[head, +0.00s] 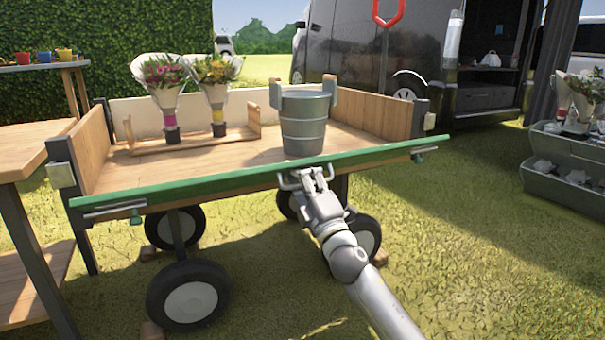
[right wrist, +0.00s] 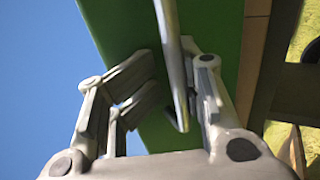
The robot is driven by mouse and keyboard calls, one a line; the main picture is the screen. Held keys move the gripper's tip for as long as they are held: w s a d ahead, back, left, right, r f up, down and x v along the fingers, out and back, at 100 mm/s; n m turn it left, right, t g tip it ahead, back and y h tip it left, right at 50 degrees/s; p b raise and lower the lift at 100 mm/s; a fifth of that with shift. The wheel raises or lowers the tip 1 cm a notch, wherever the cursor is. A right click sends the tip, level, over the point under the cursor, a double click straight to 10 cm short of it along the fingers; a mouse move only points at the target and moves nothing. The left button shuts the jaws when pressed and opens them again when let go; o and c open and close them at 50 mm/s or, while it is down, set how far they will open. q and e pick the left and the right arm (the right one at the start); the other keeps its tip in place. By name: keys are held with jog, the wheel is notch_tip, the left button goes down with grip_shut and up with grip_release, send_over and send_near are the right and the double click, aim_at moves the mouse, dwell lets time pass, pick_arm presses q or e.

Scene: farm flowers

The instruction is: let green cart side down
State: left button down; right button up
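The green cart side (head: 230,181) runs along the near edge of the wooden cart (head: 240,158). It shows as a narrow green strip, with metal latch rods at both ends. My right gripper (head: 306,177) is at the middle of this strip, just below its edge. In the right wrist view the green side (right wrist: 118,25) fills the middle, and a grey metal bar (right wrist: 172,50) runs between my right gripper's fingers (right wrist: 178,92). The fingers stand apart, with the bar closer to the right one and a gap on the left. My left gripper is not in view.
A metal bucket (head: 304,125) and two wrapped bouquets (head: 165,95) (head: 216,90) in a wooden rack stand on the cart bed. A wooden table (head: 28,150) is close on the left. Planter boxes (head: 570,150) stand at right. Grass in front right is clear.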

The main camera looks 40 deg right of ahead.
jog(key=shift+s+r, duration=0.1)
jog(key=shift+r, duration=0.6)
jog(key=w+f+b+v, duration=0.1)
jog(key=b+v, duration=0.3)
jog(key=v, duration=0.8)
jog(key=shift+f, duration=0.8)
jog(key=shift+d, duration=0.15)
